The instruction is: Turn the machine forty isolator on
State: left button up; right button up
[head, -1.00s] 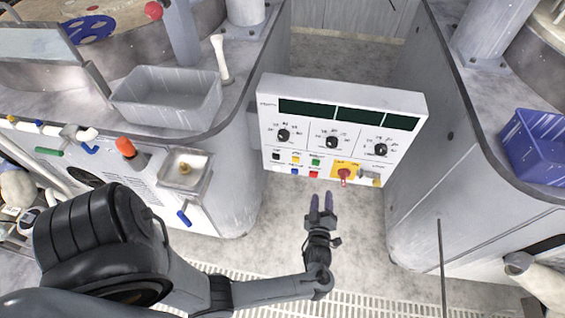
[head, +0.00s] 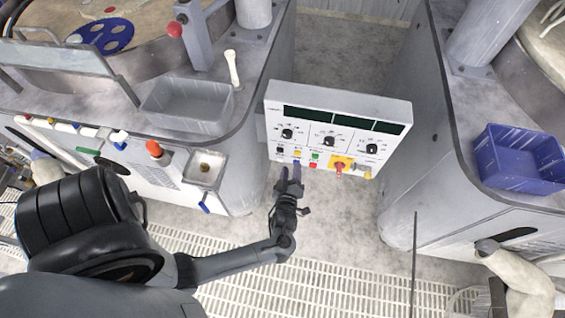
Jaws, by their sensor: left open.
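A white control box (head: 338,106) with dark displays, three black dials and several coloured buttons stands between two grey machines. Near its lower right is a red rotary switch (head: 338,168) on a yellow plate (head: 347,161), which looks like the isolator. I cannot read a machine number on it. My left gripper (head: 290,173) is open and empty, just in front of the box's lower left edge, left of the red switch. Its fingers point toward the box. I cannot tell whether they touch it. My right gripper is not in view.
A grey tray (head: 187,108) and a white-handled tool (head: 233,70) sit on the left machine's top. An orange-red knob (head: 153,149) and a small basin (head: 207,168) are on its front. A blue crate (head: 520,160) rests on the right machine. Floor grating (head: 330,285) lies below.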

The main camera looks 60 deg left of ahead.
pick_arm(q)
jog(key=shift+s+a+r+p, duration=0.35)
jog(key=shift+s+r+p, duration=0.2)
jog(key=shift+r, duration=0.25)
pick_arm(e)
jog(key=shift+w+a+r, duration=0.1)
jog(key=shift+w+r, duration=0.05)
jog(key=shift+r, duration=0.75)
